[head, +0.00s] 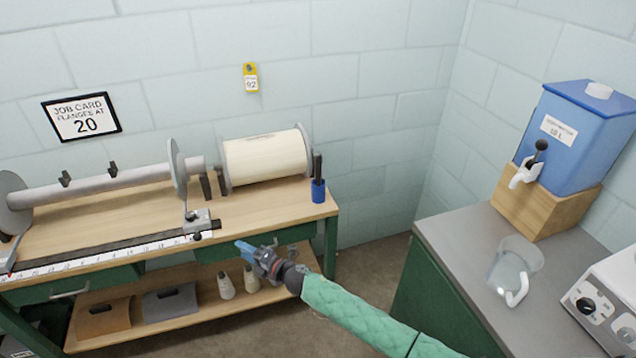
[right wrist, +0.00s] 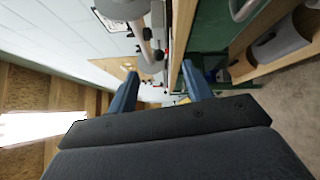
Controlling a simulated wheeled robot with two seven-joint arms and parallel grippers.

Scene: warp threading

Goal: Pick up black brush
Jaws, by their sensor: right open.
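The black brush (head: 317,165) stands upright in a small blue cup (head: 318,191) at the right end of the wooden workbench; its lower part is hidden in the cup. My right gripper (head: 246,249) is in front of the bench's front edge, left of and nearer than the cup, and apart from the brush. In the right wrist view its two blue fingers (right wrist: 160,78) are spread with nothing between them. My left gripper is not in view.
The bench (head: 260,209) holds a large cream spool (head: 265,159), a grey shaft with flanges (head: 95,184) and a ruler (head: 110,256). Two pale cones (head: 226,286) stand on the lower shelf. A grey counter (head: 460,245) at right carries a blue water tank (head: 580,135) and a clear jug (head: 515,268).

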